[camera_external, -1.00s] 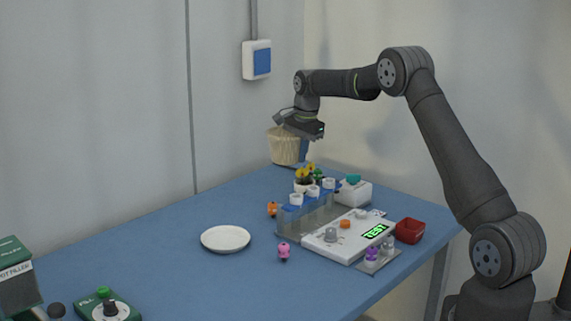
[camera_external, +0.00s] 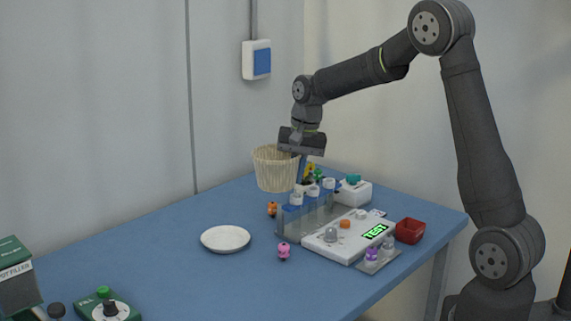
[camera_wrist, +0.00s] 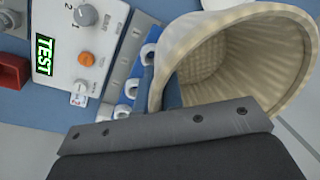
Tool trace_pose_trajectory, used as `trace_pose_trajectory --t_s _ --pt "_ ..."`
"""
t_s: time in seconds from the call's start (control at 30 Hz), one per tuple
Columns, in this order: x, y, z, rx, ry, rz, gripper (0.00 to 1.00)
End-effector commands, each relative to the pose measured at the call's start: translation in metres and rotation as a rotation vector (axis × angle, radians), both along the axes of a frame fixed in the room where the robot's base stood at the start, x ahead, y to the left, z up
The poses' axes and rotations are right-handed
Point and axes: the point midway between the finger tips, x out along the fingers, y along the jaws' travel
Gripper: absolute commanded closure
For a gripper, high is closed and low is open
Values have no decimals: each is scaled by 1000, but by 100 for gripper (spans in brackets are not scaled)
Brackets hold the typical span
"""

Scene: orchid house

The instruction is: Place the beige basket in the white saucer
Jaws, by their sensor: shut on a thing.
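The beige basket (camera_external: 276,168) is ribbed and upright, held above the back part of the blue table. My gripper (camera_external: 299,155) is shut on its right side wall. In the wrist view the basket (camera_wrist: 185,55) shows its open mouth and ribbed inside, just beyond the jaw (camera_wrist: 165,130). The fingertips themselves are mostly hidden there. The white saucer (camera_external: 226,238) lies flat and empty on the table, nearer the camera and to the left of the basket. The saucer is not visible in the wrist view.
Right of the saucer stand a blue-topped rack of tubes (camera_external: 308,203), a white instrument with a green TEST display (camera_external: 349,236) and a red tray (camera_external: 410,231). A pink figure (camera_external: 283,251) and an orange one (camera_external: 272,209) stand nearby.

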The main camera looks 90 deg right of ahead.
Motion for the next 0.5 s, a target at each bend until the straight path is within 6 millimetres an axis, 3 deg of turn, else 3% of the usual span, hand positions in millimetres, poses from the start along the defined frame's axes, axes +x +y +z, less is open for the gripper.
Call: trace_pose_trajectory --t_s 0.17,0.5 --pt "4 18 -4 -2 -2 46 100" --pt "71 44 -48 0 -1 51 100"
